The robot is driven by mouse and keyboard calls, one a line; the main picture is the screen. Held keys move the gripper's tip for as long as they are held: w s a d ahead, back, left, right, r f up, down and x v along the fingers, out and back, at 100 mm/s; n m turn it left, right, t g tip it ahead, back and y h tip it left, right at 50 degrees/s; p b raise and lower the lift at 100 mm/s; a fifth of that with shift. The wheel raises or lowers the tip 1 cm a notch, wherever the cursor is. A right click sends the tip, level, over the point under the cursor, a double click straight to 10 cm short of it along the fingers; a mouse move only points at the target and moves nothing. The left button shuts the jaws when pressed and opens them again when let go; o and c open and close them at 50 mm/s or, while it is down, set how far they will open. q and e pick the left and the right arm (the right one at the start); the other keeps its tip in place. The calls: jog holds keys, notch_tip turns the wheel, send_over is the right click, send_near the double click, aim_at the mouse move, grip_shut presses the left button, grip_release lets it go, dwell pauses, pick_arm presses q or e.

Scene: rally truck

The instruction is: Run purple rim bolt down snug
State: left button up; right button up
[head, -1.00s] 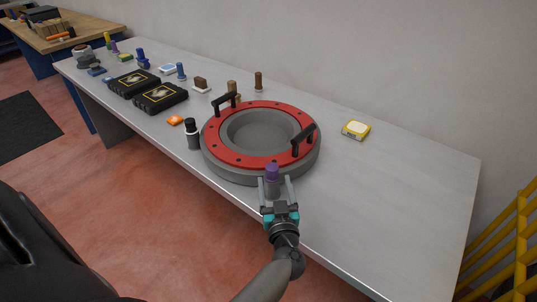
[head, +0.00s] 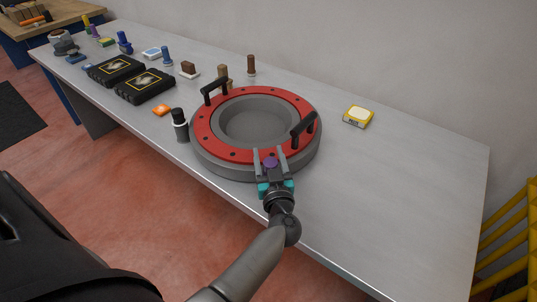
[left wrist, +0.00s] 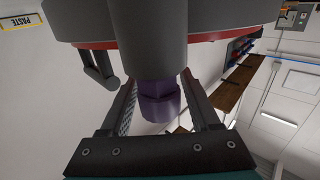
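The purple rim bolt (head: 270,163) is between the fingers of my left gripper (head: 270,157), at the front of the ring. In the left wrist view its purple faceted part (left wrist: 160,101) sits between the two finger tips, which look closed on it. A thick grey cylinder (left wrist: 130,35) overlaps the bolt's far end there. The ring's red rim (head: 207,140) has several dark holes and lies on a grey round body (head: 215,168). The gripper covers the front of the rim, so I cannot tell how the bolt sits in its hole. My right gripper is out of view.
Two black handles (head: 303,130) stand up from the rim. A yellow paste box (head: 357,116) lies to the right. Black cases (head: 146,86) and several coloured bolts stand farther left. The right of the table is clear.

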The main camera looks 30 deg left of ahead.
pick_arm(q)
grip_shut()
dwell(0.4)
